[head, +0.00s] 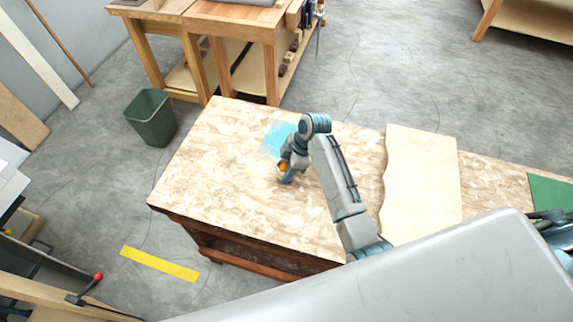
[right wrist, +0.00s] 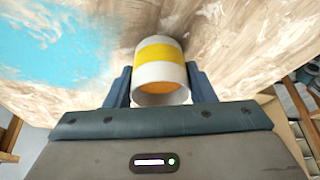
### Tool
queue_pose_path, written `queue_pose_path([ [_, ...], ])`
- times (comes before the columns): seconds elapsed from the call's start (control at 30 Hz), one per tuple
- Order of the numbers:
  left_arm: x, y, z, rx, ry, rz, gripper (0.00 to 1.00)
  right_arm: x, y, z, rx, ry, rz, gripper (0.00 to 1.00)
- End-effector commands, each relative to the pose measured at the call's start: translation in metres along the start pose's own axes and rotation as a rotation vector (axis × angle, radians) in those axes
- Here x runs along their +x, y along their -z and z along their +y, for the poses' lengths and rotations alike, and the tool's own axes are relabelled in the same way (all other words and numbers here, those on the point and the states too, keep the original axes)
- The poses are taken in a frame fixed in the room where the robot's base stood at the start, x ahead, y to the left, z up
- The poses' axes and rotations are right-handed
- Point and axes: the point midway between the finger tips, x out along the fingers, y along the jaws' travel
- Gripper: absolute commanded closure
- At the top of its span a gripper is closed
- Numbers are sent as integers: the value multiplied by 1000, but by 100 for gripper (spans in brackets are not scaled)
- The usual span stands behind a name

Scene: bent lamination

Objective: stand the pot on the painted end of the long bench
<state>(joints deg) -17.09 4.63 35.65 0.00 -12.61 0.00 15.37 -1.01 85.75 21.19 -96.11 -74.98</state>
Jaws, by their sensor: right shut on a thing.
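The pot is a small white cylinder with a yellow band and an orange inside. It sits between the jaws in the right wrist view (right wrist: 160,75) and is small in the head view (head: 282,168). My right gripper (head: 286,174) is shut on it, a blue-grey finger on each side. The long bench (head: 220,160) has a mottled tan top. A light blue painted patch (head: 277,139) lies just beyond the pot, and in the right wrist view (right wrist: 55,40) it is left of the pot. I cannot tell whether the pot touches the bench.
A pale board (head: 420,185) lies across the bench right of my arm, with a green sheet (head: 550,190) farther right. A dark green bin (head: 151,117) stands on the floor beyond the bench's left side. The bench top left of the gripper is clear.

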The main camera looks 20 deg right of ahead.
Motion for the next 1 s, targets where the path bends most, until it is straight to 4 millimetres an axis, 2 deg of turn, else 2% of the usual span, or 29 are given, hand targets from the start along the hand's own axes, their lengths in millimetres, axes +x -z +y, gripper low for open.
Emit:
queue_pose_path([
  [0.4, -2, -4, 1, 0, -1, -6, 52, 7, -3, 0, 0, -1, 0, 74],
  [0.43, -2, -4, 1, 0, -1, -6, 52, 7, -3, 0, -1, -2, 0, 45],
  [0.5, -2, -4, 1, 0, -1, -6, 52, 7, -3, 0, -1, -1, 0, 31],
  [0.53, -2, -4, 1, 0, -1, -6, 52, 7, -3, 0, -1, -1, 0, 29],
  [0.87, -2, -4, 1, 0, -1, -5, 52, 4, -2, 0, -1, -2, 0, 29],
  [1.0, 6, -4, 2, 0, -1, -5, 52, -13, -4, 1, -3, -6, -1, 29],
])
